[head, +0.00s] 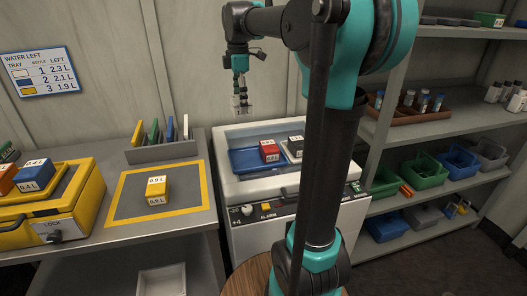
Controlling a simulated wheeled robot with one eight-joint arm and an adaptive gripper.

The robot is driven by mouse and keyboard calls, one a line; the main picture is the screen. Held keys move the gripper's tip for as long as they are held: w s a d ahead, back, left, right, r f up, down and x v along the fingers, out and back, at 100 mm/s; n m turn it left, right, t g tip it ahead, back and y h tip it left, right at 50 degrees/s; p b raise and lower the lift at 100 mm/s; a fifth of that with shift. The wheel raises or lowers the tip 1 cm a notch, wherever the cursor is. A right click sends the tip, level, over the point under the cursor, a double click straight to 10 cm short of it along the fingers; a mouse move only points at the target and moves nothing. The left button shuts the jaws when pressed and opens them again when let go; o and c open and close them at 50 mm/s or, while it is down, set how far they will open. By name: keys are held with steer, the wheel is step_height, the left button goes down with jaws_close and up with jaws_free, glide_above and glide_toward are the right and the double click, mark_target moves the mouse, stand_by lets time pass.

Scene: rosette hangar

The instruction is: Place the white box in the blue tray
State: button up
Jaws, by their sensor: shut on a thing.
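My gripper (240,97) hangs high at the upper middle, pointing down above the back of the white machine. It is shut on a small pale thing (250,104), which seems to be the white box; it blends into the pale wall and its edges are hard to make out. The blue tray (240,161) lies inside the open top of the machine, below my gripper. A red box (269,153) stands at the right part of the blue tray. The held thing is well above the tray and apart from it.
A yellow box (157,190) stands on a yellow-bordered mat (190,191) at left. Shelves (430,198) with bins stand at right.

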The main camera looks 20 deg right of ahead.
step_height(320, 180, down, 20)
steer(key=shift+r, duration=0.2)
steer(key=shift+f, duration=0.1)
stand_by(0.3)
steer(key=o, duration=1.3)
step_height(320, 180, up, 12)
steer(key=shift+r, duration=0.15)
